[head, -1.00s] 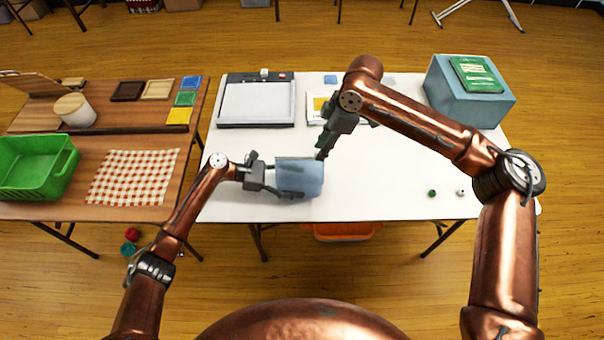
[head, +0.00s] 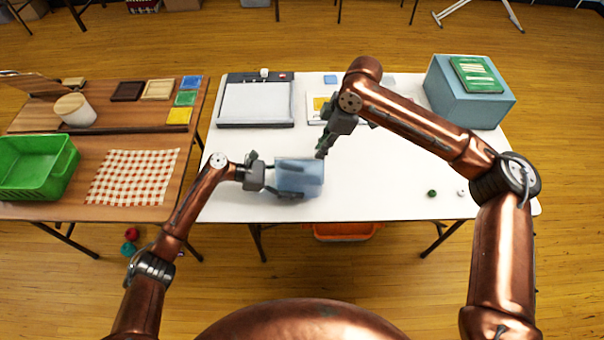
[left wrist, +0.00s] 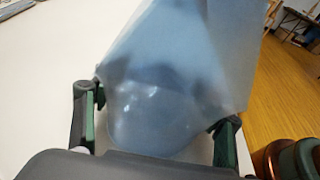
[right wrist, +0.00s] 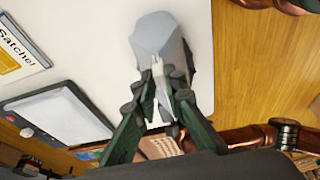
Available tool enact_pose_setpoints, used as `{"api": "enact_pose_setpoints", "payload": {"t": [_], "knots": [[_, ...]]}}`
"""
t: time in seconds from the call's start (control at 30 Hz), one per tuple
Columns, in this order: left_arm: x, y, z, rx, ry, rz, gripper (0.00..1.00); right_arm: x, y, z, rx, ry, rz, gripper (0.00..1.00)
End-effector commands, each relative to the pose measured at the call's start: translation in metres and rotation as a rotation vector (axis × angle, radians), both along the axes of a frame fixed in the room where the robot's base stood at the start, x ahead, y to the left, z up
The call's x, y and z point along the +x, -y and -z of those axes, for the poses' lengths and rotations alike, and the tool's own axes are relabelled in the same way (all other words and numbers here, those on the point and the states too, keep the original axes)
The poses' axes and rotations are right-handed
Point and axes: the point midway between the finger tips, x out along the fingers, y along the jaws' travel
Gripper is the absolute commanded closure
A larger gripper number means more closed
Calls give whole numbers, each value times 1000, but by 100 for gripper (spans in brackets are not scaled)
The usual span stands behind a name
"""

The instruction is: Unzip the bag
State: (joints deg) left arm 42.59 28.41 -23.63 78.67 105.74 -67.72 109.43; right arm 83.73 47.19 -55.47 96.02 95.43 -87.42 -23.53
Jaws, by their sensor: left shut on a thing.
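The bag (head: 299,178) is a pale blue, translucent pouch at the front left of the white table. My left gripper (head: 272,178) is shut on its left end; the left wrist view shows the bag (left wrist: 185,75) bulging between the two fingers (left wrist: 158,105). My right gripper (head: 320,155) points down at the bag's back right corner. In the right wrist view its fingertips (right wrist: 163,90) are close together around a narrow pale piece (right wrist: 158,72) at the bag's end (right wrist: 158,35). I cannot tell whether they grip it. The zip itself is not clear.
A blue box (head: 470,95) with a green book on top stands at the back right. Small green (head: 432,193) and white balls lie front right. The table's middle right is clear.

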Motion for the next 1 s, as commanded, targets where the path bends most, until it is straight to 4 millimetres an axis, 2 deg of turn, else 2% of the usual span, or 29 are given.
{"api": "enact_pose_setpoints", "payload": {"t": [0.13, 0.37, 1.0], "knots": [[0, 0, 0, 1, 0, 0, 49, 0, 0, 0, 0, 1, 0, 100], [0, 0, 0, 1, 0, 0, 49, 0, -3, 0, 0, 0, 0, 100], [0, 0, 1, 1, 0, 1, 49, 0, -28, -1, 1, 1, -1, 100]]}}
